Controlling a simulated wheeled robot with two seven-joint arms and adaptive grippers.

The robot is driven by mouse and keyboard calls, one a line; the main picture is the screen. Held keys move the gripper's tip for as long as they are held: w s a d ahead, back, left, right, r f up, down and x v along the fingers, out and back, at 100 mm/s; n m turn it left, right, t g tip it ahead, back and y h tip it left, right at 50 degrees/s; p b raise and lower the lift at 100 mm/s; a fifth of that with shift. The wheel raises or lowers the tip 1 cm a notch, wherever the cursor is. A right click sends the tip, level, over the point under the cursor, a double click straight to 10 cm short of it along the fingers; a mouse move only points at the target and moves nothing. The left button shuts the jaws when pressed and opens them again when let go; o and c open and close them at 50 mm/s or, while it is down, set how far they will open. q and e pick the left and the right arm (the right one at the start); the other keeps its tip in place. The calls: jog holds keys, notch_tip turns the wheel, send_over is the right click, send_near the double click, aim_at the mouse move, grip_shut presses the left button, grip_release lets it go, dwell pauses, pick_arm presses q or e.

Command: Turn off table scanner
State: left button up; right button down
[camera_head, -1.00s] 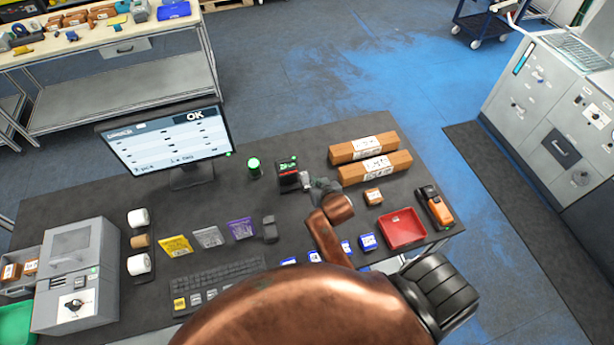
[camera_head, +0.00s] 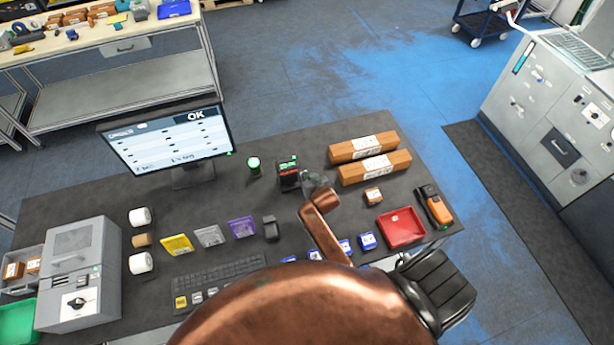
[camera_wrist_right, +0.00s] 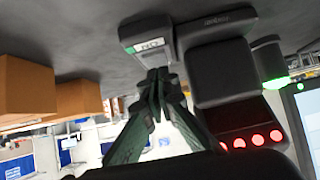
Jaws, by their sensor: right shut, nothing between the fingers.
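The table scanner (camera_head: 288,176) is a small black unit with a green light on top and red marks on its front, standing at the middle back of the dark table. In the right wrist view its dark body (camera_wrist_right: 222,72) appears upside down with a row of glowing red lights. A small grey module with a green-and-white label (camera_wrist_right: 148,45) sits beside it. My right gripper (camera_head: 308,181) is just right of the scanner, shut and empty. Its fingertips (camera_wrist_right: 158,76) meet at the module's edge; I cannot tell whether they touch. My left gripper is not in view.
A monitor (camera_head: 170,140) showing OK and a green-lit beacon (camera_head: 254,167) stand left of the scanner. Two long brown boxes (camera_head: 375,167) lie to the right, with a small box (camera_head: 373,196), red tray (camera_head: 401,228) and orange handheld device (camera_head: 434,205). Keyboard (camera_head: 220,278) and packets lie in front.

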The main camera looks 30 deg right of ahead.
dwell(0.3)
jog(key=shift+w+f, duration=0.15)
jog(key=shift+f, duration=0.05)
jog(key=shift+w+d+r+p, duration=0.15)
jog(key=shift+w, duration=0.25)
jog(key=shift+w+d+r+p, duration=0.1)
jog(key=shift+w+p, duration=0.05)
jog(key=shift+w, duration=0.2)
